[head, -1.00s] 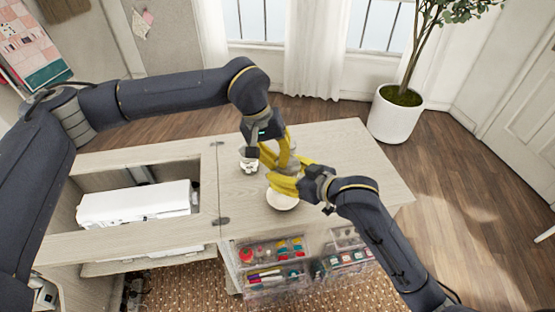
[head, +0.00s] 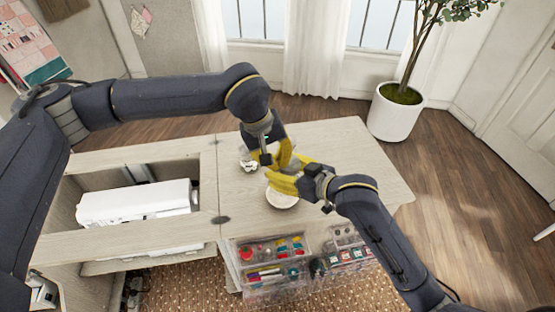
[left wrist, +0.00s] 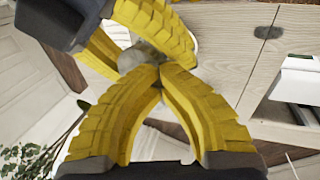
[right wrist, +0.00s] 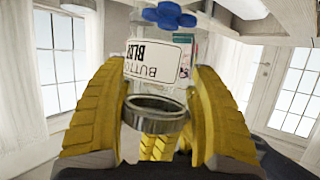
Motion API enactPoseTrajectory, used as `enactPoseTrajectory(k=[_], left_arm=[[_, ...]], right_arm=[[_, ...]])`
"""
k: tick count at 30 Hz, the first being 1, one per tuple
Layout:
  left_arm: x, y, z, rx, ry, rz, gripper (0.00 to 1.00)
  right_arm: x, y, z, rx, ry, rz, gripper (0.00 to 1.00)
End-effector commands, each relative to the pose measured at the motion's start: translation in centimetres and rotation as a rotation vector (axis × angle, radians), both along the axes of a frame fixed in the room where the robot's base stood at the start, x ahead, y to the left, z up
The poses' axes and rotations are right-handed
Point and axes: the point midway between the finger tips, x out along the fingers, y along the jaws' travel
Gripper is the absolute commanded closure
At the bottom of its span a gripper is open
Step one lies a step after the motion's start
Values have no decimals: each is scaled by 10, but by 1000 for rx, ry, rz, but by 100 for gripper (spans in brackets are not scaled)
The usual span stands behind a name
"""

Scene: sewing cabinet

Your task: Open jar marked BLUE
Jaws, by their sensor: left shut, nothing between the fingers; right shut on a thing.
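The clear jar (right wrist: 185,50) shows in the right wrist view, its label reading BUTTONS BLUE upside down, with blue buttons (right wrist: 168,14) at the picture's top. A grey metal ring (right wrist: 157,112) is at its lower end; I cannot tell whether it is the lid. My right gripper (head: 278,182) is shut on the jar, its yellow fingers on either side. My left gripper (head: 287,158) is shut and empty, its tips (left wrist: 160,72) beside a round grey end (left wrist: 143,54) near the right fingers. In the head view the grippers hide most of the jar.
A round pale dish (head: 283,201) lies on the cabinet top (head: 350,170) below my right gripper. A small white item (head: 249,165) lies left of my left gripper. A white machine (head: 135,205) sits in the left recess. Clear drawers (head: 270,265) are at the front. The right tabletop is clear.

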Motion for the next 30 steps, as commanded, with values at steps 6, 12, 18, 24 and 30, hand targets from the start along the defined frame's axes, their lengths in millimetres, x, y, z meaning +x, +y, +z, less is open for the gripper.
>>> enactPoseTrajectory(k=[6, 12, 18, 24, 30], left_arm=[[0, -3, 1, -6, -5, -6, 91], [0, -2, 0, -3, -3, -4, 73], [0, -1, 0, -2, -1, -3, 73], [1, -1, 9, -1, -3, -2, 73], [0, -3, 30, 0, -3, -2, 73]], right_arm=[[-3, 6, 3, 11, -1, 12, 100], [-2, 4, 2, 8, -2, 8, 100], [-1, 2, 2, 5, -1, 4, 100], [-1, 1, 1, 3, -2, 3, 100], [0, 1, 1, 2, -1, 2, 100]])
